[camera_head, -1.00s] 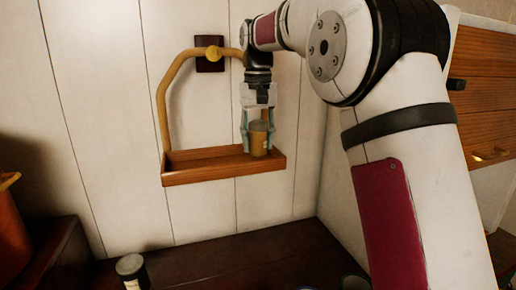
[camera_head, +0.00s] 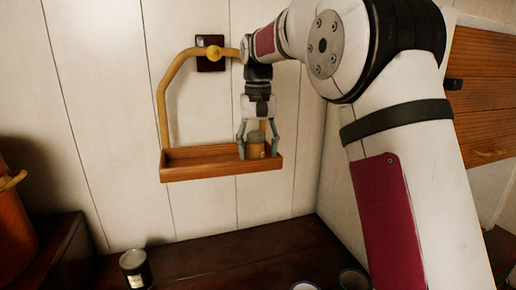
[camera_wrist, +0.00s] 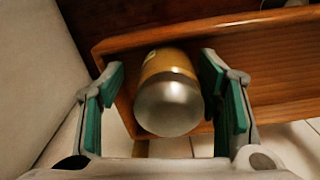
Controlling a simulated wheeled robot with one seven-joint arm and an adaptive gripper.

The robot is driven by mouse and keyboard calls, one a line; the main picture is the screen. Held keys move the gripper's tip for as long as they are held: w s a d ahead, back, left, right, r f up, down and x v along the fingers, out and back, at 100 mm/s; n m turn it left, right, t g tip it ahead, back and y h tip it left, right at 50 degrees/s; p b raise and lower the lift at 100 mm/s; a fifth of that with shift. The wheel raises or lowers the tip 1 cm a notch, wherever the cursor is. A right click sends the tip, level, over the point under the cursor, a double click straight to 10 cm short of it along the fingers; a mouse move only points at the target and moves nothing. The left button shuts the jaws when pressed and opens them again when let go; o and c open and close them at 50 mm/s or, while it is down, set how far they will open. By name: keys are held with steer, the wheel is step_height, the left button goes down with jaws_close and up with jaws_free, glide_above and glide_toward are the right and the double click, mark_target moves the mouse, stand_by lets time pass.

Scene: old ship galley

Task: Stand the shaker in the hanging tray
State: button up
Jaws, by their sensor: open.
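The shaker (camera_head: 256,150) has a yellow-gold body and a grey metal top. It appears upright inside the hanging wooden tray (camera_head: 205,174), near its right end; the front wall hides its foot. In the wrist view, the shaker (camera_wrist: 168,104) shows its rounded metal top towards me, with the tray (camera_wrist: 275,92) around and beyond it. My gripper (camera_head: 257,140) is over the tray with its fingers spread on both sides of the shaker. In the wrist view, my gripper (camera_wrist: 160,70) shows green pads with gaps to the shaker.
A curved yellow handle (camera_head: 163,105) rises from the tray to a wall peg (camera_head: 213,54). Below is a dark counter (camera_head: 230,258) with a dark labelled jar (camera_head: 135,268) and round rims at the front edge. An orange pot (camera_head: 12,225) stands at the left.

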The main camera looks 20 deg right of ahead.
step_height(320, 180, up, 11)
steer(key=shift+w+r+b, duration=0.1)
steer(key=shift+r+b, duration=0.1)
steer(key=shift+b, duration=0.95)
steer(key=shift+r, duration=0.45)
steer(key=shift+s+r, duration=0.15)
steer(key=shift+s, duration=0.1)
steer(key=s+f+n+t, duration=0.1)
steer(key=s+f+t, duration=0.15)
steer(key=s, duration=1.35)
steer(key=s+a+f+n+t, duration=0.1)
steer(key=s+f+t, duration=0.2)
steer(key=s+f, duration=1.2)
steer(key=shift+s, duration=0.25)
